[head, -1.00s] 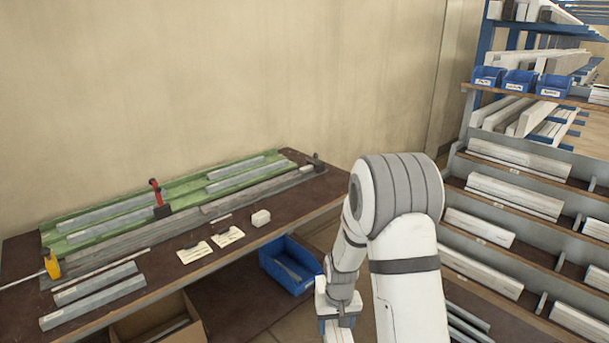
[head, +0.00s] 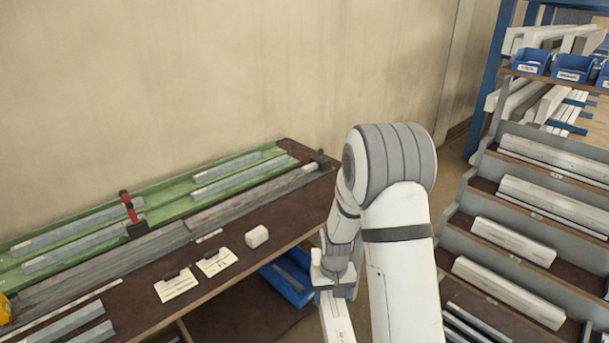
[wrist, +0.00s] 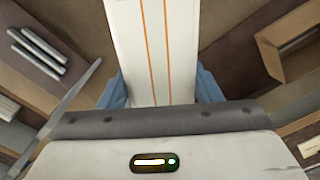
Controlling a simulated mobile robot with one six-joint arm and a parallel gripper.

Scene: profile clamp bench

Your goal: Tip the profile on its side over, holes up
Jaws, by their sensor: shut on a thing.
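My gripper (head: 335,285) is shut on a long white bar with two orange lines along it. The bar hangs below the gripper in the head view (head: 338,322). It fills the top middle of the wrist view (wrist: 152,50), between two blue finger pads. The bar's far end is out of frame in both views. Grey profiles lie on the bench: two at the front left (head: 70,325) and several in the green tray (head: 165,195). No holes can be made out on any of them.
A red-handled clamp (head: 131,212) stands at the tray's front edge. A blue bin (head: 288,278) is below the bench edge. A stepped rack (head: 520,240) of white bars stands at right.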

